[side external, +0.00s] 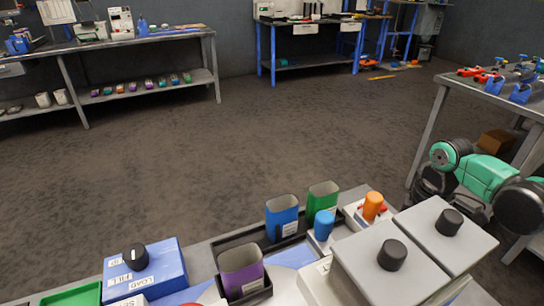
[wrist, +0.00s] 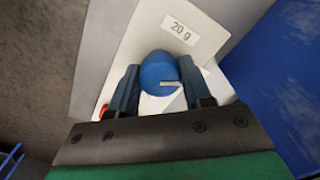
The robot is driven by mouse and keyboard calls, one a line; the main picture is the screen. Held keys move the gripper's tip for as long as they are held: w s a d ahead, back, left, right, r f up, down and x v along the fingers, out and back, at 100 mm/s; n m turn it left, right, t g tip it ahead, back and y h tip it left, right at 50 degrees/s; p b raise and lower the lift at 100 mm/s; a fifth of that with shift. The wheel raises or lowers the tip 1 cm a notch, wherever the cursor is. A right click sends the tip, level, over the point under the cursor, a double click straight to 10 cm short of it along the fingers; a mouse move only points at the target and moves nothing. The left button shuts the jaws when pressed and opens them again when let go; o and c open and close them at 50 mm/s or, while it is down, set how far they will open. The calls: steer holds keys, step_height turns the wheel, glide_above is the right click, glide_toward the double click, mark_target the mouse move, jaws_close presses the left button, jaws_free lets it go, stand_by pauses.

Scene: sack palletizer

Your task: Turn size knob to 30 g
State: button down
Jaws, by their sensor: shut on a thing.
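In the wrist view, a round blue knob (wrist: 157,66) sits on a pale panel (wrist: 212,22) next to a label reading "20 g" (wrist: 180,32). A short white pointer mark on the knob faces the lower right of the picture, away from the label. My gripper (wrist: 159,72) has one dark blue finger on each side of the knob and is shut on it. No "30 g" label can be read. The gripper itself cannot be made out in the side external view.
In the wrist view, a blue surface (wrist: 292,70) lies close at right and a small red part (wrist: 103,111) at left. The side external view shows a blue box with a black knob (side external: 134,256), open cups including a purple one (side external: 241,267), and grey boxes (side external: 443,240).

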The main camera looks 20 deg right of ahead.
steer(key=shift+m, duration=1)
steer(key=shift+c, duration=1.8)
jaws_free()
steer(key=shift+r, duration=0.1)
steer(key=shift+r, duration=2.75)
